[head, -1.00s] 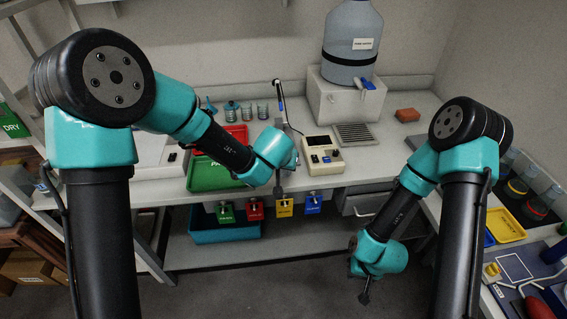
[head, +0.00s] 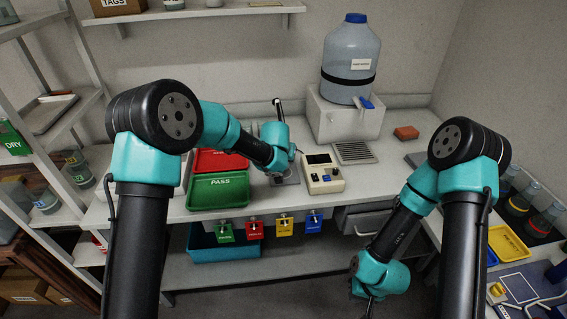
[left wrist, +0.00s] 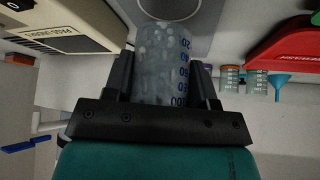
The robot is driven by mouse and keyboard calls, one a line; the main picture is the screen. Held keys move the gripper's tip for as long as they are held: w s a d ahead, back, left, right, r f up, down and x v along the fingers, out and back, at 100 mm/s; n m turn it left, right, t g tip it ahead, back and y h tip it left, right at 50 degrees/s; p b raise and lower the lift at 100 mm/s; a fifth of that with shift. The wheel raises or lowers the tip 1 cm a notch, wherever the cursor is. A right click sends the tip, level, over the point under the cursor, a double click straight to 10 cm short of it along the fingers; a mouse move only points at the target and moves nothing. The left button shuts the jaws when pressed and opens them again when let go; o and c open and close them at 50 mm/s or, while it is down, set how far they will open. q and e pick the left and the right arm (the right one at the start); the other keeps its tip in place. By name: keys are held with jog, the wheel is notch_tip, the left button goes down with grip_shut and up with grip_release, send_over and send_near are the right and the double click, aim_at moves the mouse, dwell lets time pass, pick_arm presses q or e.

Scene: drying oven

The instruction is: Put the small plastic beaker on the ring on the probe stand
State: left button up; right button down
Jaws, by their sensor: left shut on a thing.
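The small plastic beaker (left wrist: 165,62) is clear with blue graduation marks. It sits between the fingers of my left gripper (left wrist: 165,85), which is shut on it. In the left wrist view, a grey plate with a curved ring line (left wrist: 207,12) shows beyond the beaker; I cannot tell whether they touch. In the head view, the probe stand (head: 279,108) rises behind my left wrist, with its base plate (head: 291,178) partly covered. The left fingers and beaker are hidden there by my arm. My right gripper (head: 369,300) hangs low in front of the bench, small and dark.
A cream meter (head: 322,175) stands right of the stand. The green PASS tray (head: 218,190) and red tray (head: 215,160) lie to its left. A large water bottle (head: 350,60) stands on a white block behind.

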pick_arm(q)
jog(key=shift+w, duration=0.35)
jog(key=shift+f, duration=0.2)
jog(key=shift+f, duration=1.6)
jog(key=shift+f, duration=0.1)
jog(key=o, duration=1.1)
jog(key=shift+c, duration=0.2)
jog(key=shift+s+r, duration=0.3)
jog(key=shift+r, duration=0.3)
jog(key=v, duration=1.1)
